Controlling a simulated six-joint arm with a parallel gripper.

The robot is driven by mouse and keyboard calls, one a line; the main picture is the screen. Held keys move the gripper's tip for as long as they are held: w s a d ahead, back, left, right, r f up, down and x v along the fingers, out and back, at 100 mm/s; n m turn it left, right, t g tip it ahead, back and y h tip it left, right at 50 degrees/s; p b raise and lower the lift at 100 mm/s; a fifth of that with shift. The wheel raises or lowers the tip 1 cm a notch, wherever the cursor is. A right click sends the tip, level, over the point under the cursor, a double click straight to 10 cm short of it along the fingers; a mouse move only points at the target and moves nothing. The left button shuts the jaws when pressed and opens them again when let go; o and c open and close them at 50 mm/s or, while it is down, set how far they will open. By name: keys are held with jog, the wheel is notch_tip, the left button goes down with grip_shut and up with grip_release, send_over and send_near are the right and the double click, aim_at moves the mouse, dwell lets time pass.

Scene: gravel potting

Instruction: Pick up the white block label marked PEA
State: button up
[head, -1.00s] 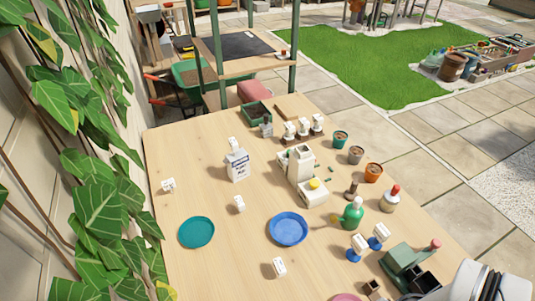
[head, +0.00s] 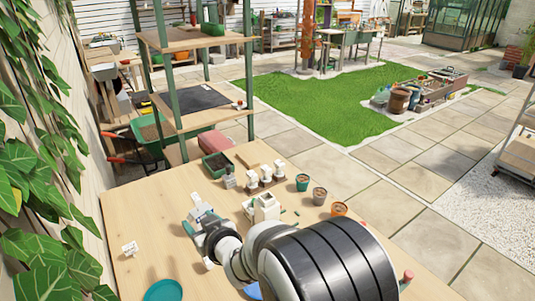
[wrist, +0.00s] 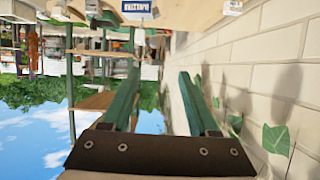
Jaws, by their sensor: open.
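White block labels stand around the wooden table, but their lettering is too small to read, so I cannot tell which is marked PEA. One white block label (head: 129,248) stands alone at the table's left. Another (head: 229,181) stands by the green tray, and several more are at the back. My gripper (head: 200,228) is open over the middle of the table, in front of a white carton (head: 199,199). In the wrist view my green fingers (wrist: 160,76) are apart with nothing between them. A white block (wrist: 232,7) shows at that view's top edge.
A teal plate (head: 163,291) lies at the table's front left. My arm hides the table's right front. Ivy (head: 45,190) hangs along the left wall. Bare table lies around the lone block.

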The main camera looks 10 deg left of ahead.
aim_at(208, 260)
jog(key=f, duration=1.6)
jog(key=shift+w+f, duration=0.2)
jog(key=shift+f, duration=0.05)
jog(key=x, duration=0.4)
jog(key=shift+w+a+f, duration=0.1)
jog(key=shift+w+a, duration=0.1)
jog(key=shift+a, duration=0.1)
jog(key=shift+c, duration=0.3)
grip_shut()
